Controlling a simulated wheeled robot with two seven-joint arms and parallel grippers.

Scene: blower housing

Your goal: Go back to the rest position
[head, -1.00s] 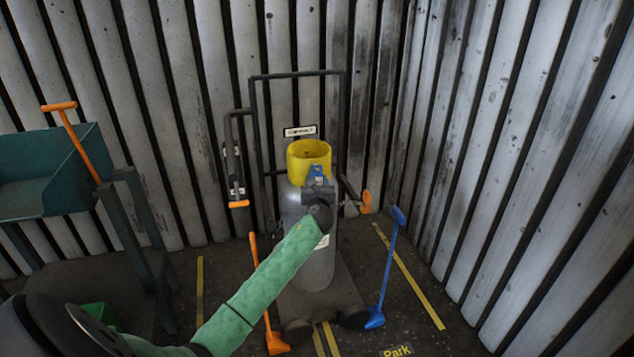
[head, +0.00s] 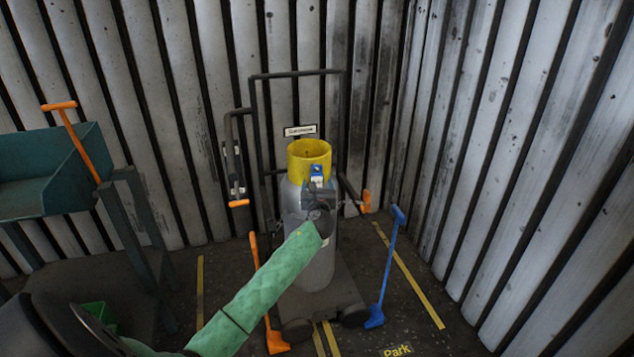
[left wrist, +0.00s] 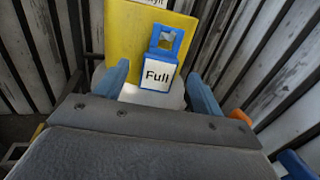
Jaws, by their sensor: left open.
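My left arm, in a green sleeve, reaches in from the lower left in the head view. My left gripper (head: 319,190) is in front of the grey gas cylinder (head: 318,262), just below its yellow collar (head: 309,152). In the left wrist view its two blue fingers (left wrist: 158,88) stand wide apart, with a blue-and-white tag (left wrist: 158,72) reading "Full" between and beyond them. The tag hangs against the yellow collar and also shows in the head view (head: 317,174). The fingers do not touch it. My right gripper is in neither view.
The cylinder stands on a dark hand trolley (head: 297,75) against the corrugated wall. An orange-handled tool (head: 262,290) and a blue one (head: 388,270) stand on either side. A teal bin (head: 40,180) on a stand is at left.

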